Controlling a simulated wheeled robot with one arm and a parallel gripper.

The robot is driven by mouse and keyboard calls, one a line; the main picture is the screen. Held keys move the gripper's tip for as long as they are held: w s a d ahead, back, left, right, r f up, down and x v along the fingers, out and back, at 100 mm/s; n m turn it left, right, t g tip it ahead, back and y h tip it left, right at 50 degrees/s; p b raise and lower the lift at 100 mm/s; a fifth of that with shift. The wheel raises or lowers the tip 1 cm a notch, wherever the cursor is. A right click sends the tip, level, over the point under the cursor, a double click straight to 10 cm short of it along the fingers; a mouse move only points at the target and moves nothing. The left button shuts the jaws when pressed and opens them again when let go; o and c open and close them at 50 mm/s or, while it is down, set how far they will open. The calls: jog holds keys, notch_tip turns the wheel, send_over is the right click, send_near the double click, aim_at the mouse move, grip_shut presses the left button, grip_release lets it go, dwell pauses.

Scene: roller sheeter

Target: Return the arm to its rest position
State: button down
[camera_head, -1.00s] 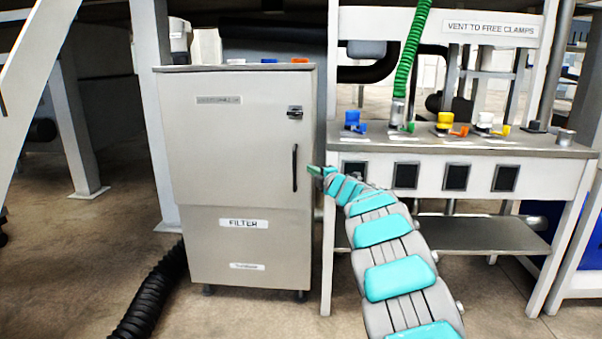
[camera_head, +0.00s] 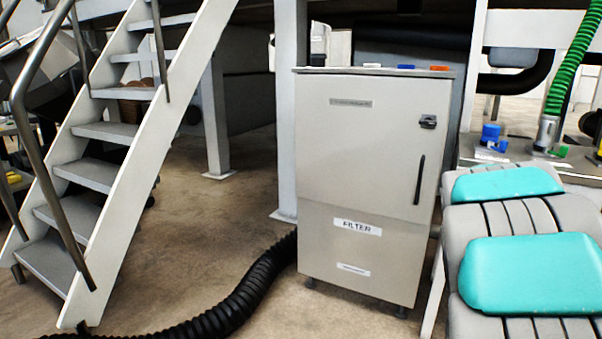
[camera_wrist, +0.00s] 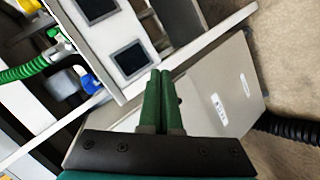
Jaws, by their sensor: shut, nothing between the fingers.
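My arm, grey with teal pads, shows at the lower right of the head view, close to the camera. Its far end and the gripper are out of that view. In the wrist view my gripper (camera_wrist: 160,75) has two green fingers side by side, shut with nothing between them. Beyond the fingers are the grey filter cabinet (camera_wrist: 235,90) and the white bench front with dark square panels (camera_wrist: 130,58).
The filter cabinet (camera_head: 365,160) stands mid-view, door shut. A black corrugated hose (camera_head: 240,300) runs along the floor beside it. White stairs (camera_head: 105,130) with a rail stand left. A bench with a green hose (camera_head: 570,70) is right. Floor between stairs and cabinet is mostly open.

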jog(key=s+a+f+m+g+y, duration=0.1)
jog(key=s+a+f+g+y, duration=0.1)
jog(key=s+a, duration=0.7)
jog(key=s+a+f+m+g+y, duration=0.1)
jog(key=s+a+f+g+y, duration=0.2)
jog(key=s+a, duration=0.7)
jog(key=s+a+f+m+g+y, duration=0.2)
jog(key=s+a+f+g, duration=0.4)
jog(key=s, duration=1.9)
jog(key=a+f, duration=0.3)
jog(key=shift+s+a+f+p, duration=0.15)
jog(key=shift+s+a+p, duration=0.05)
jog(key=shift+p, duration=0.15)
